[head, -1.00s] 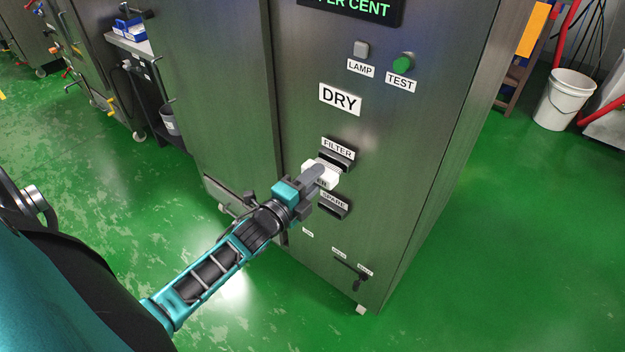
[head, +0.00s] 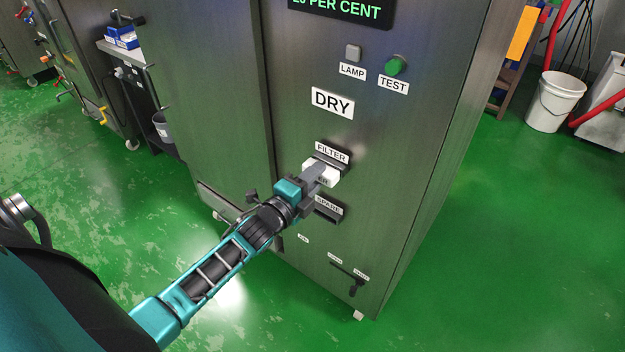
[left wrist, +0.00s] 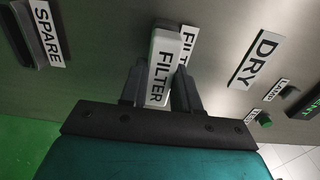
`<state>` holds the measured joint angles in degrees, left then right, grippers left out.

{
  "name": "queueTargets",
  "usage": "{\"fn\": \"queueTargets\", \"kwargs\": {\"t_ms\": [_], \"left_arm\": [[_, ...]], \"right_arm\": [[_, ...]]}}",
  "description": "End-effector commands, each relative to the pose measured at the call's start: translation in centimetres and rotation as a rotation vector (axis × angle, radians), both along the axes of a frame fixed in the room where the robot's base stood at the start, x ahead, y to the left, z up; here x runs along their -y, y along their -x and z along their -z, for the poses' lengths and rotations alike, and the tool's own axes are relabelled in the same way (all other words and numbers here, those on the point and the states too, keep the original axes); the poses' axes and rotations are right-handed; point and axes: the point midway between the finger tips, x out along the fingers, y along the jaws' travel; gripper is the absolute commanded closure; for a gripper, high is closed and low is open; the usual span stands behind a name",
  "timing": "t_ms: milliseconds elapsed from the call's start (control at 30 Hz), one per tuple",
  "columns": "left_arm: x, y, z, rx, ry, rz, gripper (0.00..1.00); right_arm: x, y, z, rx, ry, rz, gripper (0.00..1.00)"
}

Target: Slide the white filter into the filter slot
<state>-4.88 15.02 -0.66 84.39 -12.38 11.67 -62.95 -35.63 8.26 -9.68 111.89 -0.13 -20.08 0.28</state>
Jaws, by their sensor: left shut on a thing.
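The white filter (head: 322,173) is a white block in front of the metal cabinet, at the dark slot labelled FILTER (head: 335,160). My left gripper (head: 316,174) is shut on it. In the left wrist view the filter (left wrist: 163,72) stands between the two dark fingers (left wrist: 160,88), its own FILTER lettering facing the camera. Its far end is at the slot's mouth. I cannot tell how far, if at all, it is inside. A second dark slot labelled SPARE (head: 328,211) lies below and also shows in the left wrist view (left wrist: 38,38). My right gripper is not in view.
The cabinet front (head: 300,130) carries a DRY label (head: 332,102), a green TEST button (head: 396,65), a grey LAMP (head: 352,53) and a small black lever (head: 354,285) low down. A white bucket (head: 556,100) stands at the right. The green floor right of the cabinet is clear.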

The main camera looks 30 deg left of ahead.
Motion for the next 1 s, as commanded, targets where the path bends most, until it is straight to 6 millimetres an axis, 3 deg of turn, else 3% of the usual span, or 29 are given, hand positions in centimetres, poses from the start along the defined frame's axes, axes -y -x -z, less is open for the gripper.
{"fn": "queueTargets", "kwargs": {"t_ms": [167,200,500,833,1000], "left_arm": [[0.0,-0.4,0.0,0.001,0.0,0.0,1.0],[0.0,-0.5,0.0,0.0,0.0,0.0,0.67],[0.0,-0.4,0.0,0.0,0.0,0.0,0.39],[0.0,-0.3,0.1,-0.003,0.0,-0.001,0.39],[-0.2,2.0,0.1,-0.005,0.001,-0.001,0.39]], "right_arm": [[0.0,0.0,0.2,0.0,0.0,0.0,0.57],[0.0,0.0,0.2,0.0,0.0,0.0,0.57],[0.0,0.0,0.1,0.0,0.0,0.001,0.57],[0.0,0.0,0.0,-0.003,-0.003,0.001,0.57],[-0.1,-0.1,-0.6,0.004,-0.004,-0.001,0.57]]}}
